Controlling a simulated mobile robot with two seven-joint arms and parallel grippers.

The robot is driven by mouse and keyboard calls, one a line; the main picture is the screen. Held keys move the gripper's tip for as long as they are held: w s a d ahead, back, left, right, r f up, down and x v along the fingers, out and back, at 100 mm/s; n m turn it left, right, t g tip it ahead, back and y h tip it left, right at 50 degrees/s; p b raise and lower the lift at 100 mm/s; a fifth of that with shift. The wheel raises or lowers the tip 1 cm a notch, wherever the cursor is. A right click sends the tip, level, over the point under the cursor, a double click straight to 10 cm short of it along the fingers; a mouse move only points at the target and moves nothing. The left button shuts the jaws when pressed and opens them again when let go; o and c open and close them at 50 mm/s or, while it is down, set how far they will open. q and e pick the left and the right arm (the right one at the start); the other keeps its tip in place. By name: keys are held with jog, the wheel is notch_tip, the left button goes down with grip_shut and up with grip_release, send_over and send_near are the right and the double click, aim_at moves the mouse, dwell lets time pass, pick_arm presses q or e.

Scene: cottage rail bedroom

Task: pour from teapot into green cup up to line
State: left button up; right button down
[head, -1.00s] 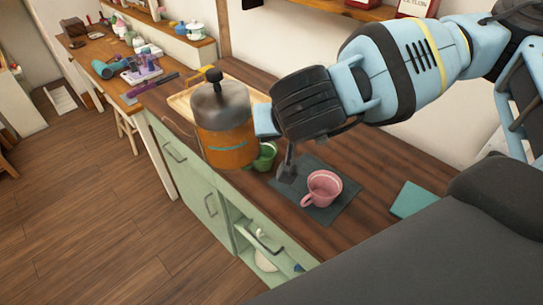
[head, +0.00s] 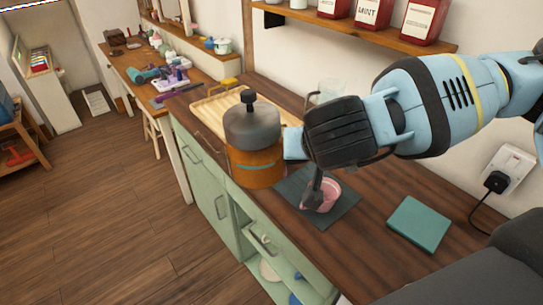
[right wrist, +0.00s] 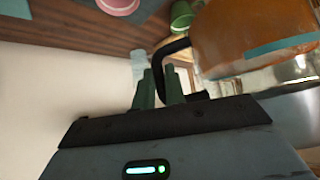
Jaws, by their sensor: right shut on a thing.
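The teapot (head: 254,165), an orange-brown body with a teal stripe and a grey domed lid, is held upright above the counter in the head view. My right gripper (right wrist: 160,88) is shut on the teapot's black handle. The teapot's body (right wrist: 255,30) fills the upper right of the right wrist view. The green cup (right wrist: 181,15) shows at the top of that view, beside the teapot; in the head view it is hidden, apparently behind the teapot. Its line and contents cannot be seen. My left gripper is in neither current view.
A pink cup (head: 328,190) stands on a dark mat (head: 338,212), partly covered by my arm. A wooden tray (head: 208,113) and a clear glass (head: 330,88) are behind. A teal book-like object (head: 418,222) lies at the right. A shelf (head: 390,35) with tins hangs above.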

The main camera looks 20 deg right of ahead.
pick_arm(q)
jog(key=o, duration=0.9)
jog(key=shift+w+r+p, duration=0.5)
jog(key=shift+w+r, duration=0.2)
jog(key=shift+r, duration=0.05)
pick_arm(e)
jog(key=w+d+f+m+h, duration=0.1)
jog(key=w+d+f, duration=0.3)
jog(key=d, duration=0.6)
jog(key=w+d+f+m, duration=0.1)
jog(key=w+d+f, duration=0.35)
jog(key=d, duration=0.45)
pick_arm(q)
jog(key=shift+w+a+r+t+p, duration=0.15)
jog(key=shift+w+r+t+p, duration=0.15)
jog(key=shift+w+r, duration=0.1)
pick_arm(e)
jog(key=shift+s+d+f, duration=0.1)
jog(key=shift+d+f, duration=0.5)
jog(key=shift+f, duration=0.75)
jog(key=shift+w+d+f, duration=0.1)
jog(key=shift+d+f, duration=0.55)
jog(key=shift+f, duration=0.65)
jog(key=shift+s+d+f, duration=0.1)
jog(key=shift+d+f, duration=0.5)
jog(key=shift+f, duration=0.75)
